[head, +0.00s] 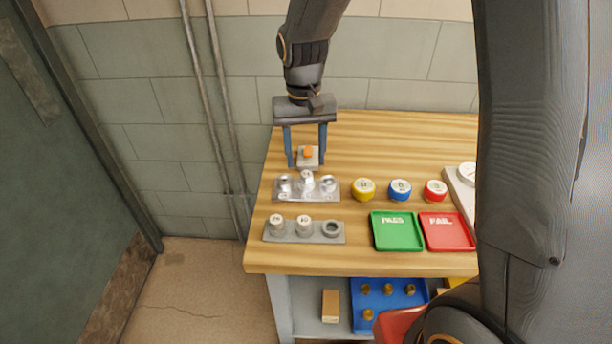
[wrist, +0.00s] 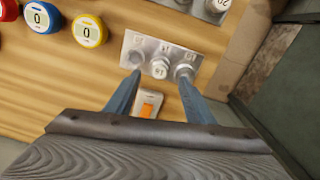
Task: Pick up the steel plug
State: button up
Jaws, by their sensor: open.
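A metal plate (head: 306,197) lies near the left end of the wooden bench. It carries a middle white-topped steel plug (head: 307,180) with a silvery round piece on each side. Which piece the task means by the steel plug is not certain. My gripper (head: 306,164) is open and empty, pointing down just behind the plate. In the wrist view its blue fingertips (wrist: 160,75) appear on either side of the plug, apart from it; their height above it is hard to tell.
A small block with an orange switch (head: 308,153) sits behind the plate, between my fingers in view. In front is a grey holder (head: 304,238) with two white-topped cylinders and an empty socket. Yellow, blue and red dials (head: 400,189) and green and red trays (head: 397,244) stand right.

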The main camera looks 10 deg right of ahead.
aim_at(307, 175)
jog(key=shift+s+d+f+p, duration=0.15)
jog(key=shift+f+p, duration=0.55)
jog(key=shift+f, duration=1.45)
grip_shut()
